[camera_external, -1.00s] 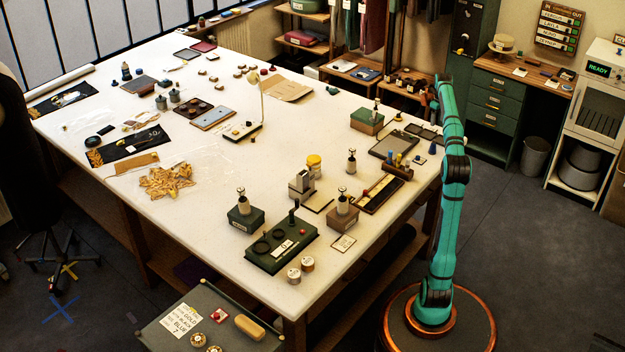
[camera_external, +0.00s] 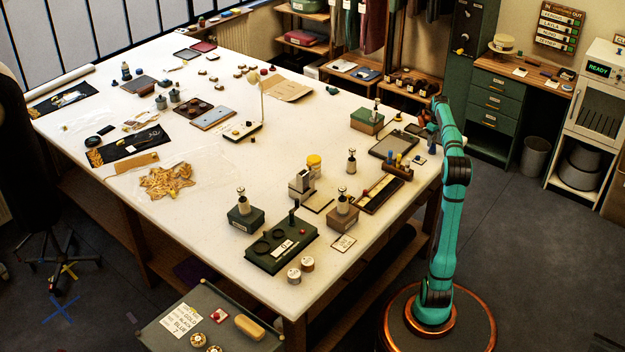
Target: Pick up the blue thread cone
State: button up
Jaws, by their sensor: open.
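A small dark blue cone (camera_external: 433,149), which looks like the blue thread cone, stands upright near the right edge of the white table (camera_external: 225,185). My gripper (camera_external: 423,128) is above the table's right edge, just behind and above the cone in the picture, and apart from it as far as I can see. It is open, and nothing shows between its fingers. It is small and dark here and partly hidden by my arm, so its exact gap to the cone is unclear.
A wooden rack (camera_external: 397,172) with small yellow and blue items stands left of the cone. A dark tray (camera_external: 388,145) lies behind the rack.

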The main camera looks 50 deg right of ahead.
aim_at(434, 143)
notch_tip(434, 143, down, 4)
jog(key=shift+r, duration=0.1)
jog(key=c, duration=1.1)
jog(key=shift+o, duration=0.2)
